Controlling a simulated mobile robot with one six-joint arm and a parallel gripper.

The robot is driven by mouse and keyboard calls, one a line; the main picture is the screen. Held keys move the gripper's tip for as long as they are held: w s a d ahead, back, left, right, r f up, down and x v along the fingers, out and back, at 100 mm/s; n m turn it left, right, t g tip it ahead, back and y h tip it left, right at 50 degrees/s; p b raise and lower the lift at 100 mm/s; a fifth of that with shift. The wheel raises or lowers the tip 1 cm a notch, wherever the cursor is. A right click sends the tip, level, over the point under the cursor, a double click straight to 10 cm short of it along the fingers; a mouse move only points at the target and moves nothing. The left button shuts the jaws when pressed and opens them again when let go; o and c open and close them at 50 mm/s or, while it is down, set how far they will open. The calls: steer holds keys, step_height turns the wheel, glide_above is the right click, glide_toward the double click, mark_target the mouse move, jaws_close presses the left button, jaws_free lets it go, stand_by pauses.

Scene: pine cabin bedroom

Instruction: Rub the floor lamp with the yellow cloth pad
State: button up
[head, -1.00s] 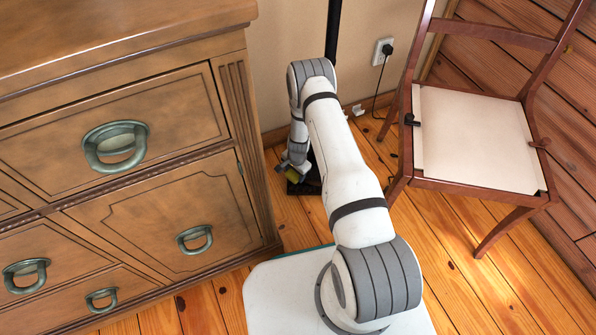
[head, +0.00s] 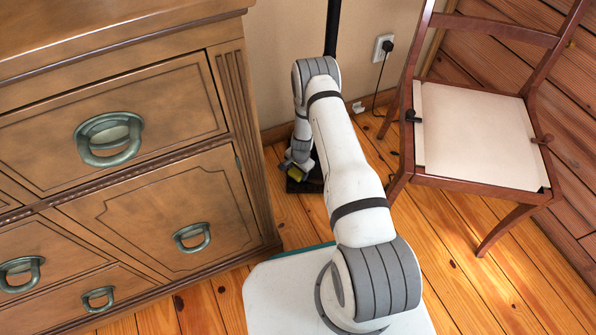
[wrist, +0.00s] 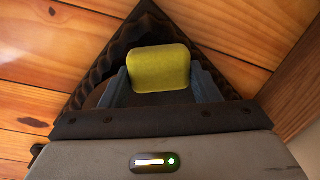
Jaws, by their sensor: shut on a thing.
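The floor lamp shows in the head view as a black pole (head: 332,28) against the wall, behind my arm. Its dark base (head: 315,184) stands on the floor; my arm hides the pole's lower part. In the wrist view the dark, ridged base (wrist: 147,22) lies beyond the pad. My gripper (wrist: 160,82) is shut on the yellow cloth pad (wrist: 160,67), which sticks out between the two fingers. In the head view the pad (head: 296,174) is low, just above or against the lamp base. I cannot tell whether they touch.
A wooden dresser (head: 150,195) with metal handles stands close on the left. A chair (head: 478,135) with a pale seat stands on the right. A wall outlet (head: 383,47) has a plug and black cord. Wooden floor (head: 440,265) is clear at front right.

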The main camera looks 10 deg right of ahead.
steer(key=shift+o, duration=0.2)
steer(key=shift+w+d+r+b, duration=0.1)
steer(key=shift+w+d+b, duration=0.15)
steer(key=shift+d, duration=0.7)
steer(key=shift+w+d+b, duration=0.1)
steer(key=shift+d+b, duration=0.3)
steer(key=shift+d, duration=0.55)
steer(key=shift+w+d+r+b, duration=0.1)
steer(key=shift+w+d+b, duration=0.15)
steer(key=shift+d, duration=0.7)
steer(key=shift+s+a, duration=0.2)
steer(key=shift+a, duration=0.35)
steer(key=shift+s+a, duration=0.15)
steer(key=shift+a, duration=0.35)
steer(key=shift+s+a+r, duration=0.1)
steer(key=shift+a, duration=0.8)
steer(key=shift+s+a, duration=0.15)
steer(key=shift+a, duration=0.7)
steer(key=shift+s+a, duration=0.15)
steer(key=shift+a, duration=0.65)
steer(key=shift+r+p, duration=2.15)
steer(key=shift+r, duration=0.85)
